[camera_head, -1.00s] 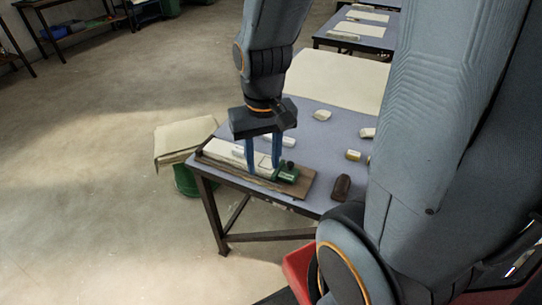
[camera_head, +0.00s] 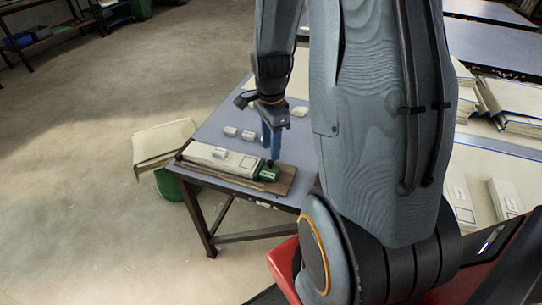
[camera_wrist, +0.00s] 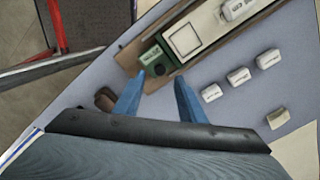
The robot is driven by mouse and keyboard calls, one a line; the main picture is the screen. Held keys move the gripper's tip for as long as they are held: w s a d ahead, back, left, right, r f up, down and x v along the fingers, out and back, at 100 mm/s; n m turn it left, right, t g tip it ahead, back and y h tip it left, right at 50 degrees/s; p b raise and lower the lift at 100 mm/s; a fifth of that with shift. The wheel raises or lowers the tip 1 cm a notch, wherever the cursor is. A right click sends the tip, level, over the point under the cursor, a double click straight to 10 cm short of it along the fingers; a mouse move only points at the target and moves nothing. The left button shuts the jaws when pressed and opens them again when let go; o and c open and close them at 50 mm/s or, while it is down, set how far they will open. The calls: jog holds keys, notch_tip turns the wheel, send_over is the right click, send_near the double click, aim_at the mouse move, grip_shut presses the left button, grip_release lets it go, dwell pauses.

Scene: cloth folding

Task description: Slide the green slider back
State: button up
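The green slider (camera_head: 268,174) sits at the right end of a long cream-and-white device on a brown board (camera_head: 287,180). In the head view my gripper (camera_head: 271,157) is at the slider end. I cannot tell whether a finger touches the slider.
The board lies along the near edge of a blue-grey table (camera_head: 225,115). Several small white blocks (camera_wrist: 239,76) lie beside it. A dark brown object (camera_wrist: 105,98) lies near the left finger in the wrist view. A green bin (camera_head: 170,184) with a beige cover stands on the floor.

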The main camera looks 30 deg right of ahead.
aim_at(271, 161)
jog(key=shift+f, duration=2.45)
grip_shut()
